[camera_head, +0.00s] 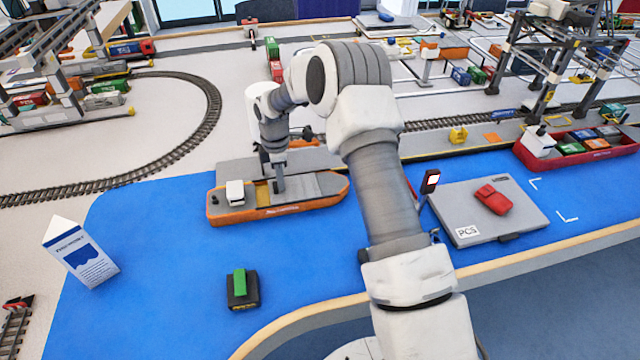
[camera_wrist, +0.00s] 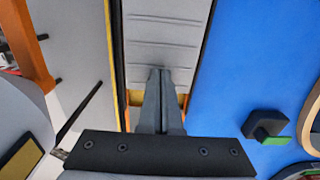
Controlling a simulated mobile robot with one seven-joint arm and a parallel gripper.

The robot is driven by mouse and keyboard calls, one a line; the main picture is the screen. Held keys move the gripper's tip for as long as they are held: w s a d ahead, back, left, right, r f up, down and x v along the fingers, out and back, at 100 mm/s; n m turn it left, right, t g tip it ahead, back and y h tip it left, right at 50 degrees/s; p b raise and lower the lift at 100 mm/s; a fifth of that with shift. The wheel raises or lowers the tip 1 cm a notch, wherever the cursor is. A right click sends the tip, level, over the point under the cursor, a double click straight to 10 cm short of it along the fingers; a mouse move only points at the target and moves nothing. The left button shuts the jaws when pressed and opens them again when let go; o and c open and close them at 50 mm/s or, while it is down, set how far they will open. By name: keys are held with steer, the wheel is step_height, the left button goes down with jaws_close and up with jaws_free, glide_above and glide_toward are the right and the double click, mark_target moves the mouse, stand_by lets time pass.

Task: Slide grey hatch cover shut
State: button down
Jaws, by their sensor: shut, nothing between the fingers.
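An orange ship (camera_head: 325,203) lies on the blue mat along the grey quay. Its ribbed grey hatch cover (camera_head: 308,184) is on the deck; it also fills the upper middle of the wrist view (camera_wrist: 160,35). Left of the cover in the head view, an orange-yellow strip of open hold (camera_head: 262,194) shows. My gripper (camera_head: 280,189) points down at the ship, shut and empty. In the wrist view its fingertips (camera_wrist: 160,72) overlap the cover's near edge, with orange hold on both sides. I cannot tell whether they touch the cover.
A white cabin (camera_head: 235,193) stands at the ship's left end. A black block with a green top (camera_head: 241,289) and a white carton (camera_head: 80,252) stand on the blue mat (camera_head: 170,285). A grey case (camera_head: 475,224) with a red object (camera_head: 493,199) lies right of my arm.

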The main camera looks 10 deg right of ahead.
steer(key=shift+a, duration=1.95)
steer(key=shift+d, duration=0.1)
steer(key=shift+d+r, duration=0.25)
steer(key=shift+d, duration=0.25)
step_height(320, 180, up, 10)
steer(key=p, duration=0.6)
